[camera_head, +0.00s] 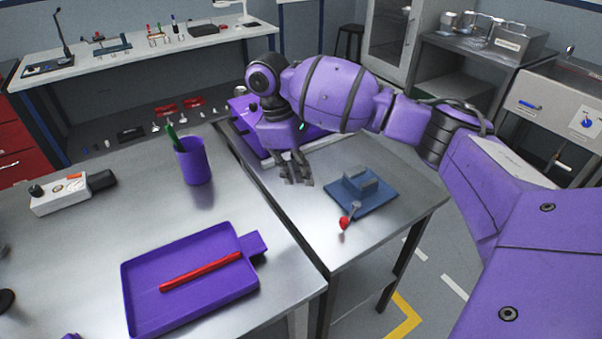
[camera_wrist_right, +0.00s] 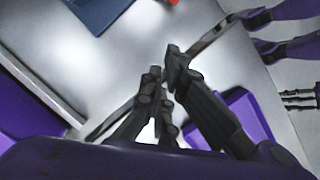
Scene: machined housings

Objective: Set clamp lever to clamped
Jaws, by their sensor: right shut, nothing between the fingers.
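The clamp fixture (camera_head: 372,195) is a blue-grey plate with a grey block on top, on the right-hand metal table. Its clamp lever (camera_head: 347,219) is a short grey rod with a red knob at the plate's front left edge. My right gripper (camera_head: 299,178) is just above or at the table, left of the fixture and apart from it, and it is shut and empty. In the right wrist view the shut fingertips (camera_wrist_right: 165,75) show, with the blue plate (camera_wrist_right: 97,12) and a bit of the red knob (camera_wrist_right: 173,2) at the top edge. My left gripper is not seen.
A purple tray (camera_head: 137,290) with a red rod (camera_head: 200,271) lies on the left table. A purple cup (camera_head: 194,165) with pens and a white device (camera_head: 58,197) stand behind it. The table between gripper and fixture is bare.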

